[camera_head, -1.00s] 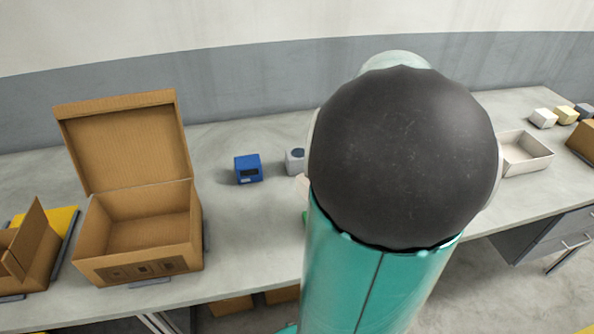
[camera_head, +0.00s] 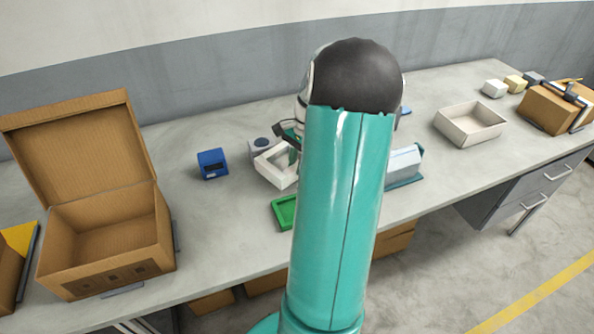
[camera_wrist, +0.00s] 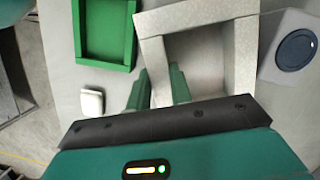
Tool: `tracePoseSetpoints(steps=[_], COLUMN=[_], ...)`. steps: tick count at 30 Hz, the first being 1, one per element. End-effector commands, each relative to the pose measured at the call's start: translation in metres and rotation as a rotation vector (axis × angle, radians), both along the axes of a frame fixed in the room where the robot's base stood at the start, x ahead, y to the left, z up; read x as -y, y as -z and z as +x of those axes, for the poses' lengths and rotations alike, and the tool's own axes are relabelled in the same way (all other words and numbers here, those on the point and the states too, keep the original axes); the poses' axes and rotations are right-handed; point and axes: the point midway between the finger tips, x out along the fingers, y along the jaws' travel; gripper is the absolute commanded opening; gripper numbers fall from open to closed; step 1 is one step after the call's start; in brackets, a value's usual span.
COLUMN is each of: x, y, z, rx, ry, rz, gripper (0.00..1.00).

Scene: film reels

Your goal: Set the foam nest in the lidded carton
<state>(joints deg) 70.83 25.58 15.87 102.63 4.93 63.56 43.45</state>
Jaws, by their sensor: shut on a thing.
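The foam nest (camera_wrist: 203,20) is a pale, square, open frame with a recess. It shows on the bench in the head view (camera_head: 268,171), partly behind my arm. My gripper (camera_wrist: 160,76) is shut on one wall of it, a finger on either side. In the head view, only part of my gripper shows beside my arm. The lidded carton (camera_head: 65,272) is a large brown cardboard box at the left, its lid (camera_head: 78,142) standing open at the back. Its visible inside looks empty. I cannot tell whether the nest touches the bench.
A green tray (camera_wrist: 105,30) lies close to the nest. A blue device (camera_head: 212,163) stands between carton and nest, and a grey block with a dark round top (camera_wrist: 296,50) is beside the nest. A white box (camera_head: 468,138) is at the right. Bench before the blue device is clear.

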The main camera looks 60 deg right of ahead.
Motion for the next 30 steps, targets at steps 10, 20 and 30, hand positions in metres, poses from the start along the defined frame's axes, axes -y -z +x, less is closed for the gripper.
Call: tracePoseSetpoints(steps=[10,20,30], x=[0.0,0.0,0.0], y=[0.031,0.034,0.032], z=[0.0,0.0,0.0], rx=[0.0,0.0,0.0], ry=[-0.001,-0.001,-0.001], rz=[0.0,0.0,0.0], gripper=[0.0,0.37,0.43])
